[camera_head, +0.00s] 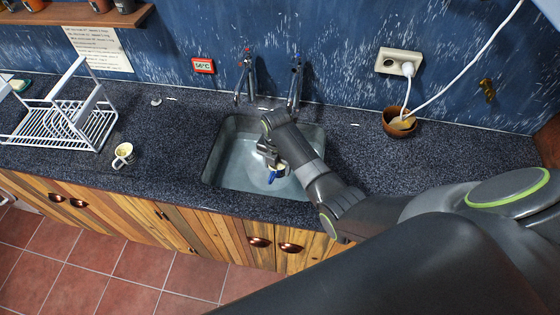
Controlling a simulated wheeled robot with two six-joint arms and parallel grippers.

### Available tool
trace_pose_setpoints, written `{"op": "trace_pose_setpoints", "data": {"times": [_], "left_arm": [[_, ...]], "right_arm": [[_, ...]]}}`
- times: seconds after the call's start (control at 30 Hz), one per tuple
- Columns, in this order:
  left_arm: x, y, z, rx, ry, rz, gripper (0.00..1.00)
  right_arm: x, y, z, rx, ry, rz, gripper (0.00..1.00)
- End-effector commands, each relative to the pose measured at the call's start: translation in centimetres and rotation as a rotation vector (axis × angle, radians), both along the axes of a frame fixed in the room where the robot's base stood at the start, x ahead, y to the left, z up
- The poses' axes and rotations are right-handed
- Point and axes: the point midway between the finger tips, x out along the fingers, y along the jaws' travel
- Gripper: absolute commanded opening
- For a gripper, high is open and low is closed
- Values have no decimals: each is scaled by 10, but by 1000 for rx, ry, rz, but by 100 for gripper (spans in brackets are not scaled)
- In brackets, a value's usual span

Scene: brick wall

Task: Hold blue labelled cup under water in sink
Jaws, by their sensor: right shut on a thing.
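The sink (232,168) is set into the dark speckled counter, with two taps, a red-marked one (245,75) at the left and a blue-marked one (295,85) at the right. My right arm reaches in from the right and its gripper (272,160) is over the sink. It is shut on a small white cup with a blue mark (277,171), held over the basin in front of the taps. The gripper partly covers the cup. I cannot tell whether water is running. My left gripper is not in view.
A white and yellowish cup (123,154) stands on the counter left of the sink, beside a white dish rack (60,128). A brown bowl (398,122) sits at the right near a white socket (398,62) with a cable. A red temperature display (203,66) is on the wall.

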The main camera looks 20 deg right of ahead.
Motion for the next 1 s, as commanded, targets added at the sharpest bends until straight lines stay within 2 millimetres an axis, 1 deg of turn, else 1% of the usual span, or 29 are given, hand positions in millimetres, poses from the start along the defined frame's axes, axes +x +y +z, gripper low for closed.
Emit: {"op": "trace_pose_setpoints", "data": {"times": [0.17,0.23,0.47,0.6,1.0], "left_arm": [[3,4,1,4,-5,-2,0],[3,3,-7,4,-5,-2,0],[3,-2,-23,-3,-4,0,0],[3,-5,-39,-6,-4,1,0],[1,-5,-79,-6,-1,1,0]], "right_arm": [[-1,0,-18,-1,2,0,29],[-1,0,-28,-1,1,0,29],[0,0,-51,0,0,0,29],[0,0,-66,0,-1,0,29],[-1,-1,-104,0,0,0,29]]}}
